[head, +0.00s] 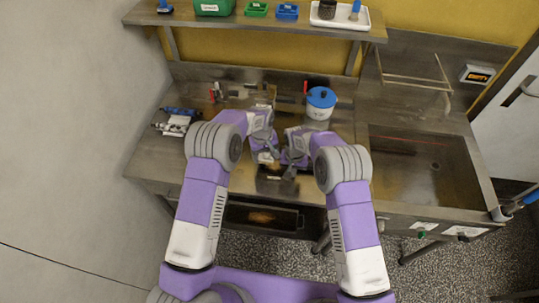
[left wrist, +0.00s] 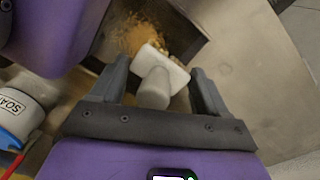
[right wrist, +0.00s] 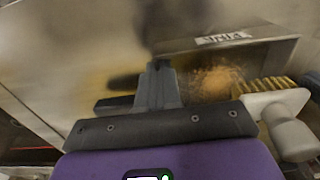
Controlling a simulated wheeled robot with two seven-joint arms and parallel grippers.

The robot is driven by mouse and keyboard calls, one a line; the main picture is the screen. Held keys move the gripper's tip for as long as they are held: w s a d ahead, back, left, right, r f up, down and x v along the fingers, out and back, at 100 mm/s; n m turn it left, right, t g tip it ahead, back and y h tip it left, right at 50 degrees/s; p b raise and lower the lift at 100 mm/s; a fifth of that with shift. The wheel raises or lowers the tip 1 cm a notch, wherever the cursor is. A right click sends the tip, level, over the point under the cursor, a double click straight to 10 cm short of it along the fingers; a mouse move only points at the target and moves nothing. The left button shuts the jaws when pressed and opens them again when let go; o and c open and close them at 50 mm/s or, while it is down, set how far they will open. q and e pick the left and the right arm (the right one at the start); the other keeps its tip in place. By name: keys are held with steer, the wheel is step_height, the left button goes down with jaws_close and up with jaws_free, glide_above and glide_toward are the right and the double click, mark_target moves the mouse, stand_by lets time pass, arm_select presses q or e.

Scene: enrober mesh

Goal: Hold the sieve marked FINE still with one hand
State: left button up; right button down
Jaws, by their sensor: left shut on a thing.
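A metal tray-like sieve (right wrist: 275,52) holds a patch of orange-brown crumbs. It carries a white label (right wrist: 222,39) whose text is upside down and hard to read. It also shows in the left wrist view (left wrist: 186,16). My left gripper (head: 268,153) holds a white brush (left wrist: 160,78) with a rounded knob between its fingers, over the sieve. The brush's yellow bristles show in the right wrist view (right wrist: 262,86). My right gripper (right wrist: 159,68) has its fingers together, low over the sieve beside the brush. I see nothing between them; contact with the sieve is unclear.
A white pot with a blue lid (head: 320,99) stands at the back of the steel bench. A sink (head: 425,168) is to the right. A shelf (head: 240,20) holds bins above.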

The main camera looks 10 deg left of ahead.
arm_select(q)
steer(key=shift+w+r, duration=0.1)
steer(key=shift+w, duration=0.65)
steer(key=shift+d+r, duration=0.2)
steer(key=shift+d, duration=1.85)
steer(key=shift+d+r, duration=0.15)
steer(key=shift+d, duration=1.85)
steer(key=shift+a, duration=0.15)
steer(key=shift+w+a+r, duration=0.1)
steer(key=shift+a+r, duration=0.1)
steer(key=shift+a, duration=1.05)
steer(key=shift+w+a+r, duration=0.1)
steer(key=shift+a+r, duration=0.1)
steer(key=shift+a, duration=1.9)
steer(key=shift+s+a+f, duration=0.15)
steer(key=shift+a, duration=0.4)
steer(key=shift+a+r, duration=0.1)
steer(key=shift+r, duration=2.85)
